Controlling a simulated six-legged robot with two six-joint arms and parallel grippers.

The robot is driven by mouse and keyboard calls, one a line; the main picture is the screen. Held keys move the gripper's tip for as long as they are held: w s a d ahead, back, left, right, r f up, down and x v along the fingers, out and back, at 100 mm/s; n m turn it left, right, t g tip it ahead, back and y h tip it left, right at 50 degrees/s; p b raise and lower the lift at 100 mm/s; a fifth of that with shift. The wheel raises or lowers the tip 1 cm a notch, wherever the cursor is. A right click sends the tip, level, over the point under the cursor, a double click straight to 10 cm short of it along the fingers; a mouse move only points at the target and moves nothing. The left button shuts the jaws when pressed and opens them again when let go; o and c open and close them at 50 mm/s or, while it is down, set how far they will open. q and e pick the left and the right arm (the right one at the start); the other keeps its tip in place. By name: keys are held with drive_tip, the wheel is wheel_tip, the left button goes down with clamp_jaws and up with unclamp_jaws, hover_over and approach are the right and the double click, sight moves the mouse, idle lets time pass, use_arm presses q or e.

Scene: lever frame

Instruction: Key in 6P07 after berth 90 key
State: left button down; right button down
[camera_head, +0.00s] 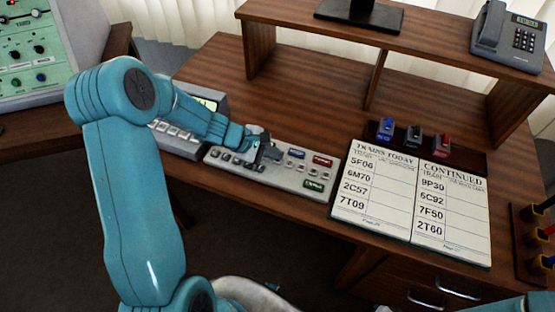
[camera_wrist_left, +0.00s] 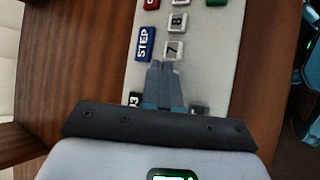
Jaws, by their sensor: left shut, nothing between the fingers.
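The grey keyboard panel (camera_head: 300,178) lies on the desk, with small number keys, a blue key (camera_head: 296,153), a red key (camera_head: 322,160) and a green key (camera_head: 313,185). My left gripper (camera_head: 262,150) is shut and empty over the panel. In the left wrist view its tips (camera_wrist_left: 165,66) are at the edge of the 7 key (camera_wrist_left: 174,50), beside the blue STEP key (camera_wrist_left: 144,43). The 8 key (camera_wrist_left: 179,22) lies just beyond. I cannot tell whether the tips touch. A grey unit with a lit screen (camera_head: 207,103) is partly behind my arm; its text is unreadable. My right gripper is out of view.
An open book of train codes (camera_head: 375,190) lies right of the panel. Behind it a dark block (camera_head: 400,138) carries blue, black and red items. A raised shelf (camera_head: 390,40) with a telephone (camera_head: 507,38) spans the back. Bare desk lies between shelf and panel.

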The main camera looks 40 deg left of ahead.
sight(245, 165)
use_arm(q)
drive_tip(key=shift+f+b, duration=0.35)
drive_tip(key=shift+b, duration=0.15)
idle(0.5)
drive_tip(key=shift+r, duration=0.1)
drive_tip(key=shift+r+p, duration=0.6)
drive_tip(key=shift+r, duration=0.15)
drive_tip(key=shift+s+a, duration=0.35)
drive_tip(key=shift+a, duration=0.05)
drive_tip(key=s+a, duration=0.5)
drive_tip(key=shift+s+a, duration=0.15)
drive_tip(key=shift+f+b, duration=0.15)
drive_tip(key=shift+b, duration=0.2)
